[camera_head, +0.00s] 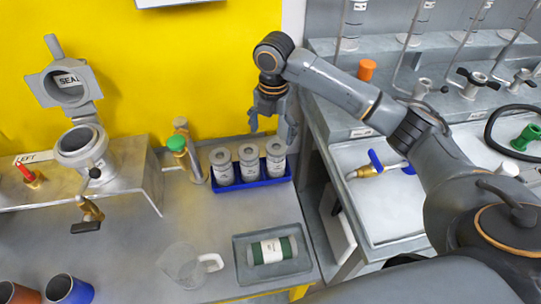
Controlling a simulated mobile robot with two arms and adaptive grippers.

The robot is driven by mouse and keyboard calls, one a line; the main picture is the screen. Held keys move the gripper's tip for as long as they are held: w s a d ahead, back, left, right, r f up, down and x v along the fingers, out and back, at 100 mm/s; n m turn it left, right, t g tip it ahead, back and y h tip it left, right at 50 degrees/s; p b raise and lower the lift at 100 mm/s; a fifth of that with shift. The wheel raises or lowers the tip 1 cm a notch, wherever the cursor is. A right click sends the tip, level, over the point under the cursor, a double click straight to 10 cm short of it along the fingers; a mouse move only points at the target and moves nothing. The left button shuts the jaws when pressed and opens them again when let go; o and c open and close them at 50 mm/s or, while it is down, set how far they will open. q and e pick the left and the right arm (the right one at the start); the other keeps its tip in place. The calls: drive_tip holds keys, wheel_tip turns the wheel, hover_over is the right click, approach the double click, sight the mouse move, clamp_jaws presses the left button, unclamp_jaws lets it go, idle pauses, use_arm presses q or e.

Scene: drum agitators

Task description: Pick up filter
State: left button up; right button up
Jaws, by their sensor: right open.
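Three grey cylinders with ring-shaped tops and white labels stand upright in a row in a blue tray (255,184): a left one (222,168), a middle one (249,165) and a right one (276,160). They look like filters, but their labels are too small to read. A green cylinder with a white label (272,250) lies on its side in a grey tray (243,284). My right gripper (272,128) is open and empty, pointing down just above the right and middle cylinders. I cannot tell whether its fingers touch them. My left gripper is not in view.
A grey housing (88,152) with an open lid marked SEAL (66,88) stands on a metal stand at left. A green-capped valve (184,150) is left of the blue tray. A clear jug (187,266) stands in front. The grey bench between is clear.

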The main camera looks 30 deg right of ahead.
sight(275, 146)
drive_tip(key=shift+w+d+r+n, duration=0.4)
drive_tip(key=shift+w+d+r, duration=0.25)
drive_tip(key=shift+d, duration=0.15)
wheel_tip(275, 146, down, 8)
drive_tip(key=shift+s+r+p, duration=0.1)
drive_tip(key=shift+r+p, duration=0.05)
drive_tip(key=shift+p, duration=0.25)
drive_tip(key=shift+f, duration=0.5)
drive_tip(key=f, duration=0.1)
drive_tip(key=f+p, duration=0.1)
drive_tip(key=f, duration=0.1)
drive_tip(key=shift+s+d+f, duration=0.1)
drive_tip(key=shift+s+f, duration=0.15)
drive_tip(key=shift+f, duration=0.05)
drive_tip(key=shift+w+f, duration=0.1)
drive_tip(key=shift+f, duration=0.45)
drive_tip(key=c, duration=1.3)
